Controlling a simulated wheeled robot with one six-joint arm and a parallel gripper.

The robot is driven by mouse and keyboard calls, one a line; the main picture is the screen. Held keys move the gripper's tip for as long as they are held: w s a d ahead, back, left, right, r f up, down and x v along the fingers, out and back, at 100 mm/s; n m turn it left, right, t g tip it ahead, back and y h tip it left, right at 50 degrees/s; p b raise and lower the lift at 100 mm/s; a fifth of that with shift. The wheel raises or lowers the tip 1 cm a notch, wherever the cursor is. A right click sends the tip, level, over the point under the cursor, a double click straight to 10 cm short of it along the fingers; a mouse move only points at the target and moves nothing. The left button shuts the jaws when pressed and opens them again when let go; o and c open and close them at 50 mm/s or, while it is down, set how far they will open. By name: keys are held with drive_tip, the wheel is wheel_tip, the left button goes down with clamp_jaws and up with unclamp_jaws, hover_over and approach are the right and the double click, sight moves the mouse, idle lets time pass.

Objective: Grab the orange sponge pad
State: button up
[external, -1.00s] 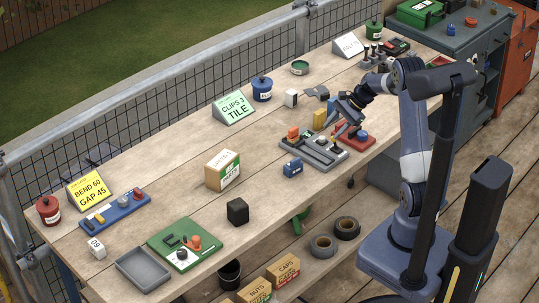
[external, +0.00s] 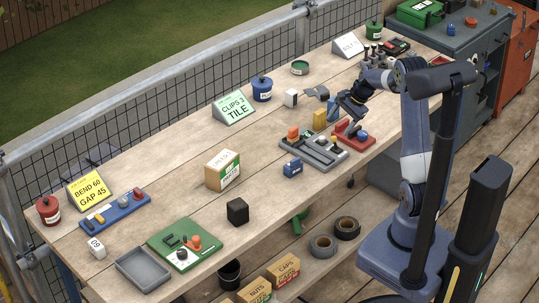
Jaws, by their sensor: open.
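A small orange block (external: 293,132), which may be the orange sponge pad, stands at the left end of a grey slotted tray (external: 322,157). It is too small to tell whether it is a sponge.
A yellow block (external: 319,119) stands between the orange block and my gripper. A red tray (external: 366,143) with blue pieces lies below my gripper. A blue block (external: 292,167) sits in front of the grey tray. The bench left of the grey tray is partly clear.

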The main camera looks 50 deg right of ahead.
drive_tip(key=d+f+n+t+h, duration=0.1)
drive_tip(key=d+f+n+h, duration=0.1)
drive_tip(key=d+n+h, duration=0.25)
drive_tip(key=w+a+r+n+t, duration=0.1)
drive_tip(key=n, duration=0.1)
drive_tip(key=w+a+r+n+t+h, duration=0.1)
drive_tip(key=n+t, duration=0.1)
drive_tip(key=w+a+n+t+h+p, duration=0.1)
drive_tip(key=n+t, duration=0.1)
drive_tip(key=n, duration=0.1)
drive_tip(key=shift+w+a+r+h, duration=0.15)
drive_tip(key=shift+r+h, duration=0.1)
drive_tip(key=shift+r, duration=0.15)
drive_tip(key=a+r+n+t+y, duration=0.2)
drive_tip(key=a+n+t+y, duration=0.1)
drive_tip(key=a+n, duration=0.25)
approach(296, 129)
drive_tip(key=w+f, duration=0.1)
drive_tip(key=w+p, duration=0.1)
drive_tip(key=w, duration=0.1)
drive_tip(key=shift+a+f+t, duration=0.15)
drive_tip(key=shift+f+t, duration=0.15)
drive_tip(key=shift+f, duration=0.1)
drive_tip(key=shift+p+x, duration=1.05)
drive_tip(key=shift+x, duration=0.9)
drive_tip(key=shift+w+f, duration=0.25)
drive_tip(key=shift+w, duration=0.35)
